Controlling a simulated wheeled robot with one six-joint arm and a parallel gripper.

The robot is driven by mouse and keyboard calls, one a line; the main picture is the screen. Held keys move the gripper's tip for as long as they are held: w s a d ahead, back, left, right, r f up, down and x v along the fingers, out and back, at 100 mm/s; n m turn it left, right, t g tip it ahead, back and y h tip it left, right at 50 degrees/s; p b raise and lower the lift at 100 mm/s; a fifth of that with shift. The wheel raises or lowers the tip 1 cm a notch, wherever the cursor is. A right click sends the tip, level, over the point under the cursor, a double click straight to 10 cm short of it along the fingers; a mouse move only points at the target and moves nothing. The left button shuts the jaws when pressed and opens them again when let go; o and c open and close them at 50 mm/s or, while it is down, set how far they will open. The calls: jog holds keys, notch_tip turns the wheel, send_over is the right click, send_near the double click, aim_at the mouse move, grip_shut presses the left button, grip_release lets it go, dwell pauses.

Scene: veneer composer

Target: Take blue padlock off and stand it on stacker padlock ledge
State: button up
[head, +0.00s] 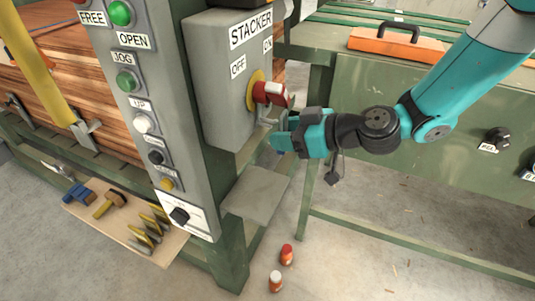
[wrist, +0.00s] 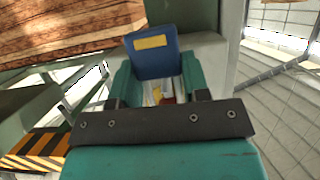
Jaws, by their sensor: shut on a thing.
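The blue padlock (wrist: 152,60) with a yellow label shows in the wrist view between the teal fingers of my gripper (wrist: 157,78), which is shut on it. In the head view my gripper (head: 285,136) is just below and right of the red switch handle (head: 270,93) on the STACKER box (head: 215,85), and it hides the padlock body. A thin grey shackle-like piece (head: 267,119) shows beside the handle; I cannot tell if it still passes through it. The grey stacker padlock ledge (head: 257,193) is bare, below the box and gripper.
The button column (head: 150,110) stands left of the box. A tool board (head: 125,232) juts out low at left. A green bench (head: 420,110) is behind my arm.

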jog(key=shift+s+d+b, duration=0.35)
jog(key=shift+d+b, duration=0.2)
jog(key=shift+d, duration=0.35)
jog(key=shift+s+d+b, duration=0.3)
jog(key=shift+d+b, duration=0.25)
jog(key=shift+d, duration=0.35)
jog(key=s+d+f+b, duration=0.3)
jog(key=d+f+b, duration=0.1)
jog(key=d+f, duration=0.6)
jog(key=p, duration=0.4)
send_over(262, 193)
jog(key=shift+d+f, duration=0.2)
jog(key=shift+f, duration=1.05)
notch_tip(262, 193, down, 4)
jog(key=shift+s+r, duration=0.1)
jog(key=shift+a+f, duration=0.2)
jog(key=shift+f, duration=0.2)
